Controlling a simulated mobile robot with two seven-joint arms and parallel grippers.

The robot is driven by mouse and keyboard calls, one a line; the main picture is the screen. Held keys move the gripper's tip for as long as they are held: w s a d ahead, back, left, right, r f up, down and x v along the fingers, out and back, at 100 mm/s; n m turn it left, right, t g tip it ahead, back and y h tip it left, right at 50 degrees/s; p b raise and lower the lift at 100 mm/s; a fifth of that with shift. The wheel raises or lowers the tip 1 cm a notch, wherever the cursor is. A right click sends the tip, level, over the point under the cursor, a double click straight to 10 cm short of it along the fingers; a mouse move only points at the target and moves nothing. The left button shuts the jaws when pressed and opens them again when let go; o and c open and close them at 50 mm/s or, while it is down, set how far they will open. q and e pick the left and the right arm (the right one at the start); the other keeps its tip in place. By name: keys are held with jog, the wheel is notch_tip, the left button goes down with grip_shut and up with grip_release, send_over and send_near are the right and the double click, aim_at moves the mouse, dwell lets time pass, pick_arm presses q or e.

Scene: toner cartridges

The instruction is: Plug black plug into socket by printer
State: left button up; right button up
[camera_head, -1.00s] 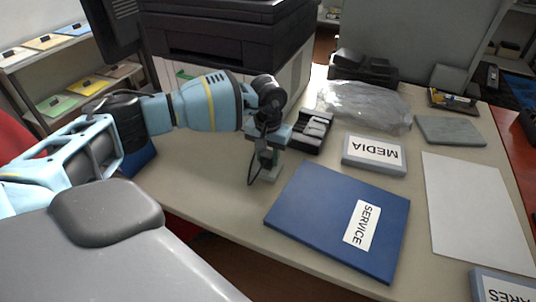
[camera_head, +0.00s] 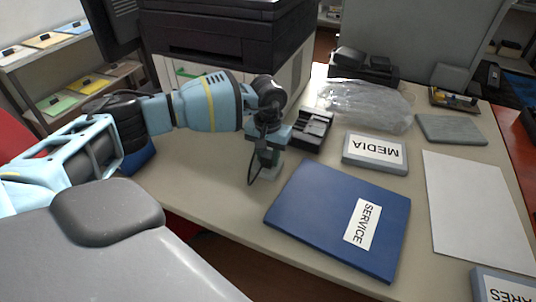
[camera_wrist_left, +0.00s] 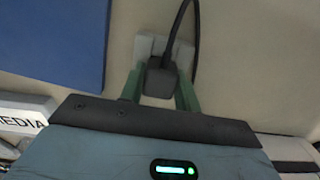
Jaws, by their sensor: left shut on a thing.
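My left gripper (camera_head: 267,160) is shut on the black plug (camera_wrist_left: 161,79), which sits between its two green fingers in the left wrist view. A black cable (camera_wrist_left: 195,30) curves away from the plug. The light grey socket (camera_wrist_left: 145,46) lies on the table directly beyond the plug in that view, partly covered by it. In the head view the socket (camera_head: 271,175) shows just under the gripper, near the printer (camera_head: 225,40). I cannot tell whether the plug's prongs are inside the socket. The plug is mostly hidden by the gripper in the head view. My right gripper is not in view.
A blue SERVICE binder (camera_head: 320,215) lies just right of the gripper. A grey MEDIA box (camera_head: 375,153) and a black tray (camera_head: 312,130) stand behind it. A clear plastic bag (camera_head: 365,105) lies farther back. The table (camera_head: 195,175) left of the socket is clear.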

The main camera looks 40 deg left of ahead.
pick_arm(q)
jog(key=shift+f, duration=0.25)
jog(key=o, duration=1)
notch_tip(320, 180, up, 8)
